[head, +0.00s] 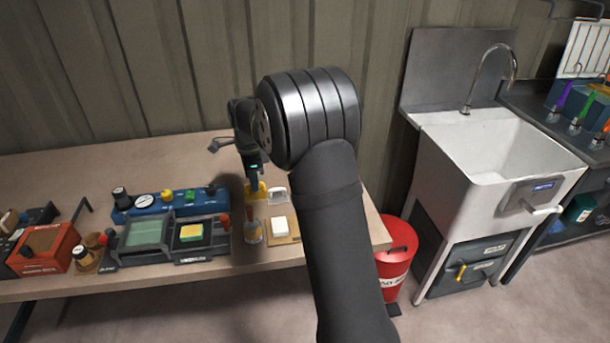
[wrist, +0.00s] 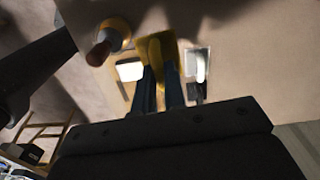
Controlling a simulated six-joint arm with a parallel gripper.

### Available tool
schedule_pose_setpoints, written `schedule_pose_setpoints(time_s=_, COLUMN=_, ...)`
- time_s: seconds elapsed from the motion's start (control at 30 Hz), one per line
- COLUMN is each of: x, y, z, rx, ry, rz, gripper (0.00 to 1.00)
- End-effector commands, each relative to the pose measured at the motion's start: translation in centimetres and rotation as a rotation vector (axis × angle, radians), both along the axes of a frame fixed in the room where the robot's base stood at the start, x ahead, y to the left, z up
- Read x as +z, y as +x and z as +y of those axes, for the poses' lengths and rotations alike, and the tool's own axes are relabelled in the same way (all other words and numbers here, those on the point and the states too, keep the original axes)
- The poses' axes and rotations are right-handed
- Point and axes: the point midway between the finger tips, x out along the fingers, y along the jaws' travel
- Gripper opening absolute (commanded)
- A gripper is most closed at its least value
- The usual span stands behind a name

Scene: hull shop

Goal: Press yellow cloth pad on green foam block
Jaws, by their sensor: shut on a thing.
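My gripper (head: 255,180) points down over the right part of the bench. It is shut on a yellow piece (head: 257,193), which looks like the yellow cloth pad. In the wrist view the fingers (wrist: 159,76) reach to the yellow pad (wrist: 163,46), which sticks out past the tips. A small block showing yellow and green (head: 190,232), apparently the green foam block, sits in a dark tray to the left of my gripper. The pad is apart from that block. Whether the pad touches the bench is hard to tell.
A bottle (head: 252,232) with an orange-brown top stands just in front of my gripper. A white block (head: 280,227) lies on a tan board (head: 292,239); a white-grey item (head: 278,195) is behind it. A blue panel with knobs (head: 170,203) runs behind the dark tray (head: 203,252).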

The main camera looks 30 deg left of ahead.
Motion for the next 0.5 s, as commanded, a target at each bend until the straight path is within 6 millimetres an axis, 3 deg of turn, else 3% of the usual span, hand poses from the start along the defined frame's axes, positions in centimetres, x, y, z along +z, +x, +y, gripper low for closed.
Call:
schedule_pose_setpoints(time_s=0.1, x=0.2, y=-5.2, z=3.6, rx=-0.024, ry=-0.001, rz=0.001, gripper=0.0)
schedule_pose_setpoints(time_s=0.3, x=0.4, y=-12.5, z=7.5, rx=-0.077, ry=0.0, rz=0.0, gripper=0.0)
schedule_pose_setpoints(time_s=0.5, x=0.5, y=-16.6, z=9.2, rx=-0.11, ry=0.0, rz=0.0, gripper=0.0)
